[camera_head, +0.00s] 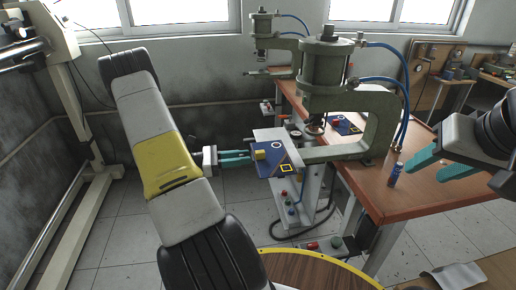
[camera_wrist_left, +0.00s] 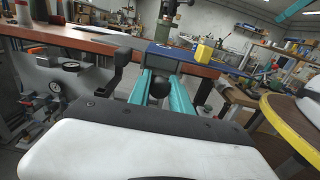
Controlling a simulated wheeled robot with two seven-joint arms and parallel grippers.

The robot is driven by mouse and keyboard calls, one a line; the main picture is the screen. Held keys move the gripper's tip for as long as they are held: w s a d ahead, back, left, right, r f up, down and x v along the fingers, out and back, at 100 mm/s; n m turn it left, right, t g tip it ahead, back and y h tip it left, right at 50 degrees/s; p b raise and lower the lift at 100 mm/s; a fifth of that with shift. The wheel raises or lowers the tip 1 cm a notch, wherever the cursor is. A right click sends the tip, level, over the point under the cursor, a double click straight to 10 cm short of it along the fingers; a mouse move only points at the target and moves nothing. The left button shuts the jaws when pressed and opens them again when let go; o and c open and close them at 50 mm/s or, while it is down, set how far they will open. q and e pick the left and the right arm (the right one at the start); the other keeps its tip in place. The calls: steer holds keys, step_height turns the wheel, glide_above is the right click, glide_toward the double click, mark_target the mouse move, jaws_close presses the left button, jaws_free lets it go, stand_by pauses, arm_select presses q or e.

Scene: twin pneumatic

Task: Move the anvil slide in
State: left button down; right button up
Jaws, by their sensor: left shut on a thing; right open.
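The anvil slide is a blue plate (camera_head: 282,168) with a yellow block (camera_head: 260,154), a white ring and a yellow square outline on top. It sits out in front of the green press (camera_head: 378,125), left of its cylinder. In the left wrist view the blue plate (camera_wrist_left: 172,54) and yellow block (camera_wrist_left: 204,50) lie just beyond my fingers. My left gripper (camera_head: 236,158) is at the slide's left edge. In the left wrist view its teal fingers are shut on a round black knob (camera_wrist_left: 160,88). My right gripper (camera_head: 438,163) is open and empty at the right, apart from the press.
A pale plate (camera_head: 268,134) stands beside the slide. A second green press (camera_head: 262,40) stands behind. A blue can (camera_head: 395,174) stands on the brown table (camera_head: 425,185) near my right gripper. A round wooden top with a yellow rim (camera_head: 335,267) is in front.

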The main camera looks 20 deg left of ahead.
arm_select(q)
steer(key=x, duration=1.3)
steer(key=shift+w+a, duration=0.1)
steer(key=c, duration=1.3)
jaws_free()
steer(key=shift+o, duration=0.6)
steer(key=shift+d, duration=0.2)
steer(key=v, duration=0.8)
steer(key=shift+a, duration=0.15)
